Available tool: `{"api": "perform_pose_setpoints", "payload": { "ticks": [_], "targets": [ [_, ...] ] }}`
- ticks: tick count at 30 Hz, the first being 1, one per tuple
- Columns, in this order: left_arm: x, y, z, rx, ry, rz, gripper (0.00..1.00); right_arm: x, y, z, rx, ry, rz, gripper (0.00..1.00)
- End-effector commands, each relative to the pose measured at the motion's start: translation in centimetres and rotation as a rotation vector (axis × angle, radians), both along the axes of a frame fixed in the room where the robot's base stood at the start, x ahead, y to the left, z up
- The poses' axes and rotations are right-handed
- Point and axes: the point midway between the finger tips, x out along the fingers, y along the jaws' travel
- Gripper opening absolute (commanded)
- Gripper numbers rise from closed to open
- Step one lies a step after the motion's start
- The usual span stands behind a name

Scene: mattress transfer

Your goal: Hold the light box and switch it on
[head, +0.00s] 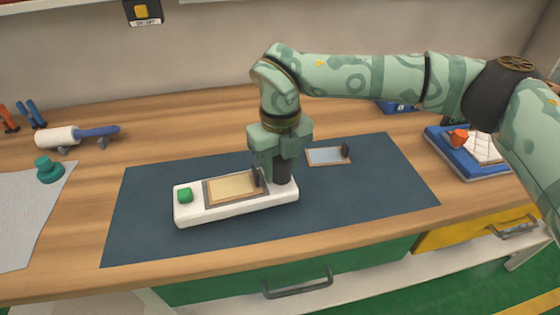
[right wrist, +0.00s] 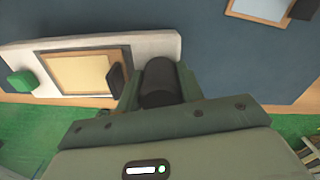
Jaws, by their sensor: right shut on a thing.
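The light box (head: 236,211) is a long white box lying on the dark mat, with a green button (head: 185,195) at its left end and a framed pale yellow panel (head: 232,187) in its middle. A dark round post (head: 283,172) stands at its right end. My right gripper (head: 279,163) is over this end and shut on the post. The right wrist view shows the post (right wrist: 158,78) between the fingers, with the white box (right wrist: 150,44) and green button (right wrist: 21,81) to the left. My left gripper is not in view.
A small framed pane (head: 323,156) with a dark tab lies behind the box on the dark blue mat (head: 385,185). A roller (head: 80,136) and teal knob (head: 48,170) are at left. A blue tray (head: 465,160) is at right. The mat left of the box is clear.

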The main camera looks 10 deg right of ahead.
Motion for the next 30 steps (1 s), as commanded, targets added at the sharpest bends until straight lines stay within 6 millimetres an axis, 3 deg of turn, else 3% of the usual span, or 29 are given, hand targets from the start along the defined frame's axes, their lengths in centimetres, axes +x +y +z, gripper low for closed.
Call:
{"api": "perform_pose_setpoints", "payload": {
  "ticks": [30],
  "targets": [
    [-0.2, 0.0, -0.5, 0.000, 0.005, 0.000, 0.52, 0.0, 0.0, -2.2, 0.002, -0.002, 0.000, 0.01]
  ]
}}
